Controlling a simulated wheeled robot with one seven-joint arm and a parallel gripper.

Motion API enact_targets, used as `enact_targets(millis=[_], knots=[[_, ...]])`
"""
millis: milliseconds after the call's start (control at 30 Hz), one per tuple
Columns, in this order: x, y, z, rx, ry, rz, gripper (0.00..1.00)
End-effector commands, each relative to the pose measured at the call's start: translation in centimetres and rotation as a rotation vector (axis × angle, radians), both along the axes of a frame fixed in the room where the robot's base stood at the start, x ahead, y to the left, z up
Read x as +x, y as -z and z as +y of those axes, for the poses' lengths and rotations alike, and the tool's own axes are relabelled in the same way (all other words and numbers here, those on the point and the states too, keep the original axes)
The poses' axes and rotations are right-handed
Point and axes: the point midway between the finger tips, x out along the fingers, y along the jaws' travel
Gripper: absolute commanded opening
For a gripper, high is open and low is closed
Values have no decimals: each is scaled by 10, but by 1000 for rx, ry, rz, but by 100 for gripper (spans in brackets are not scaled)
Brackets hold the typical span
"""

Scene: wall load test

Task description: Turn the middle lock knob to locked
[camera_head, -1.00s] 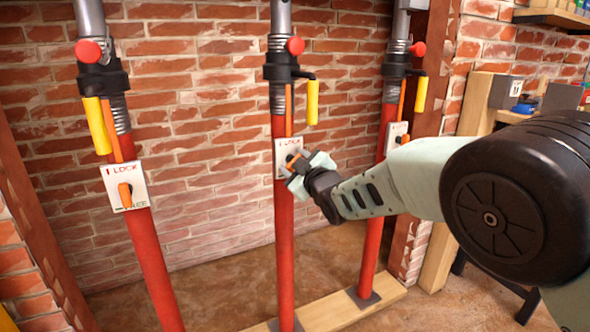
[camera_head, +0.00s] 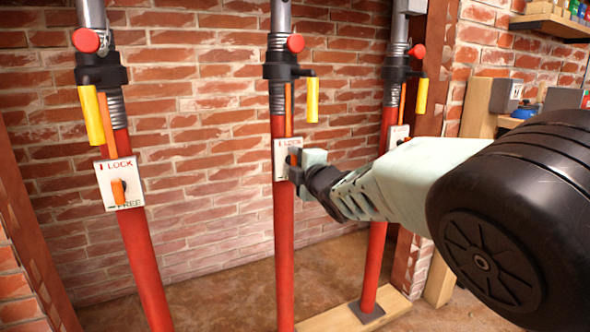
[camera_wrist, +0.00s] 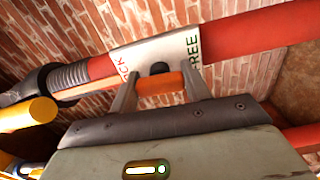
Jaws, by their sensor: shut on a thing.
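The middle red prop (camera_head: 284,240) carries a white lock plate (camera_head: 280,160), mostly hidden by my gripper (camera_head: 297,166) in the head view. In the wrist view the plate (camera_wrist: 160,52) shows part of LOCK on the left and FREE on the right. The orange lock knob (camera_wrist: 160,83) sits on a dark hub between my fingertips (camera_wrist: 160,88). My gripper is shut on the knob, a finger at each end. I cannot tell clearly from the knob which mark it is set to.
A left prop (camera_head: 145,245) with its own lock plate (camera_head: 120,184) and a right prop (camera_head: 373,265) stand beside the middle one. Yellow handles (camera_head: 312,100) hang from the collars. A brick wall (camera_head: 200,190) is behind. A wooden beam (camera_head: 395,303) lies at the floor.

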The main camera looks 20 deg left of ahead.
Motion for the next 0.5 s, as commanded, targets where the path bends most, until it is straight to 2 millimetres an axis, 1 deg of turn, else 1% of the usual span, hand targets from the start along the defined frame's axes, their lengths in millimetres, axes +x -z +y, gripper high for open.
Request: enact_targets(millis=[200,500], knots=[[-1,2,1,-37,-2,-41,24],[-1,1,1,-48,-2,-53,24]])
